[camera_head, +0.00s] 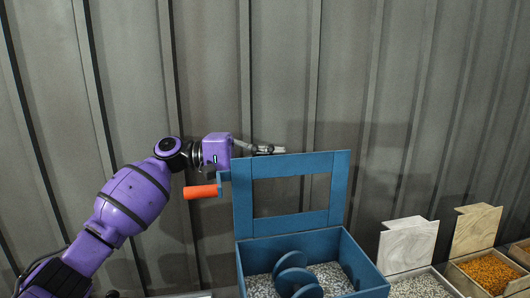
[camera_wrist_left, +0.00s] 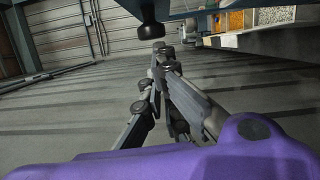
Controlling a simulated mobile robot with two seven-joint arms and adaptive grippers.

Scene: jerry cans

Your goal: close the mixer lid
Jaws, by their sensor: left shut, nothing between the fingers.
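The blue mixer (camera_head: 358,268) stands at the lower middle of the head view. Its lid (camera_head: 243,208), a blue frame with a rectangular opening, is raised upright at the back of the box. An orange handle (camera_head: 200,191) sticks out to the left from the lid's upper left side. My left gripper (camera_head: 270,150) is shut and empty at the lid's top edge, above and right of the handle. Whether it touches the lid I cannot tell. Its shut fingers (camera_wrist_left: 160,52) also show in the left wrist view. My right gripper is in neither view.
Blue discs (camera_head: 292,272) sit among grey gravel in the open box. To the right are bins with a grey board (camera_head: 408,243), a brown board (camera_head: 475,230) and orange grains (camera_head: 489,272). A corrugated grey wall (camera_head: 300,60) stands close behind.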

